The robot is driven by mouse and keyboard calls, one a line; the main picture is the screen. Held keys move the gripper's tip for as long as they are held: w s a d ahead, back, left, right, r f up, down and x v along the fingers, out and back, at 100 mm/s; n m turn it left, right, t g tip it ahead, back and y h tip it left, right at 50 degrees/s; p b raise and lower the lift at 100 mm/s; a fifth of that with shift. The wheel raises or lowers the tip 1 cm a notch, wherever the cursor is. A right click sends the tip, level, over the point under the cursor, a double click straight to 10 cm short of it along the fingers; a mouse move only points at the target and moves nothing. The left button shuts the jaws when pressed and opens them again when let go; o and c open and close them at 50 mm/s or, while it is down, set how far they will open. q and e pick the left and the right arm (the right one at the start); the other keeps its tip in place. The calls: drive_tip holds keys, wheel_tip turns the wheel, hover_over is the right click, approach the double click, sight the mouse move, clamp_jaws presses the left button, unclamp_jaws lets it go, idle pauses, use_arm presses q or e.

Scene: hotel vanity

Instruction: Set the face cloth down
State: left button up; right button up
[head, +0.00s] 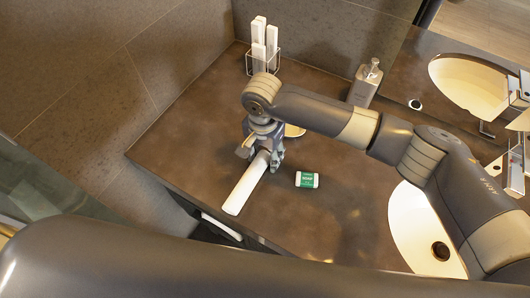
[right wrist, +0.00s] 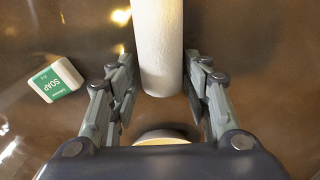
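The face cloth (head: 245,185) is a white roll lying on the brown counter, its lower end close to the counter's front edge. It also shows in the right wrist view (right wrist: 158,40). My right gripper (head: 260,158) is at the roll's far end, pointing down. In the right wrist view its two fingers (right wrist: 162,78) stand on either side of the roll's end, with a visible gap on each side, so it is open. The roll's far end is partly hidden by the gripper in the head view. My left gripper is not in view.
A boxed soap (head: 307,180) lies right of the roll. A round pale dish (head: 294,131) sits behind the gripper. A wire holder with white boxes (head: 262,45) and a pump bottle (head: 365,83) stand at the back. A sink basin (head: 415,225) is at right.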

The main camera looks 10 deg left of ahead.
drive_tip(key=shift+o, duration=0.3)
drive_tip(key=shift+r, duration=0.15)
wheel_tip(320, 180, up, 12)
drive_tip(key=b, duration=0.1)
drive_tip(key=shift+s+b, duration=0.15)
drive_tip(key=shift+b, duration=0.15)
